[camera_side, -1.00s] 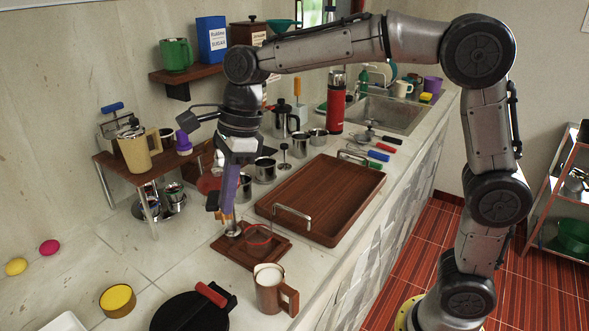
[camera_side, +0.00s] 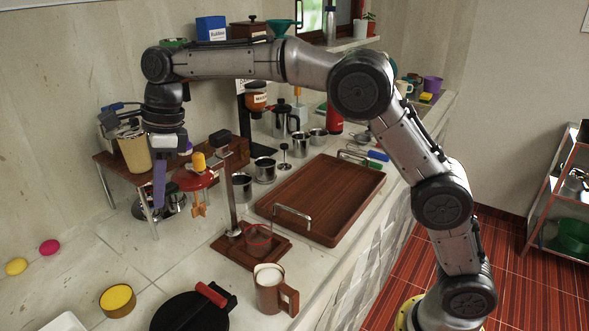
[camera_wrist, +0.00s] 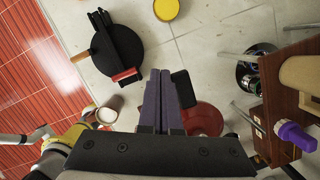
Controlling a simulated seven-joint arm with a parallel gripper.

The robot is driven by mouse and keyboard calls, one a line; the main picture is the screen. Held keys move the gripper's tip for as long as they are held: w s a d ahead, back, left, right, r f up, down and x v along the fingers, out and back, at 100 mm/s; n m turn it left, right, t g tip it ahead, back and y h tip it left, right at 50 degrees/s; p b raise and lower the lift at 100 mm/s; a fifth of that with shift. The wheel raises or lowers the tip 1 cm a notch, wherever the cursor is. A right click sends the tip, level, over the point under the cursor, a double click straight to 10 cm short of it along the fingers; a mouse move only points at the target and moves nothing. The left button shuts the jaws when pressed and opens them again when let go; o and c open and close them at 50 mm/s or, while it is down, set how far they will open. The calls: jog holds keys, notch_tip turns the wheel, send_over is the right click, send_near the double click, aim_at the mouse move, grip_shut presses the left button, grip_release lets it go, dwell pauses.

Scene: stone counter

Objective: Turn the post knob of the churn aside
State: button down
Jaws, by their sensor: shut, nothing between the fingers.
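The churn has a dark wooden base (camera_side: 230,252) and an upright metal post (camera_side: 229,200). A dark grey knob (camera_side: 219,142) tops the post. Its red lid (camera_side: 194,181), with a yellow knob above and a wooden paddle below, hangs left of the base. The red-rimmed clear jar (camera_side: 257,240) stands on the base, uncovered. My gripper (camera_side: 158,203) is shut and empty, pointing down left of the lid, apart from it in the side view. In the wrist view the fingers (camera_wrist: 162,75) are together, and the red lid (camera_wrist: 205,119) shows partly hidden beside them.
A low wooden shelf (camera_side: 112,163) with a tan jug (camera_side: 135,153) stands close behind my gripper. A black press (camera_side: 185,312) and a white-filled mug (camera_side: 269,288) stand in front of the churn. A wooden tray (camera_side: 325,195) lies to the right.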

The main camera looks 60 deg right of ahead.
jog(key=shift+w, duration=0.35)
jog(key=shift+s, duration=0.15)
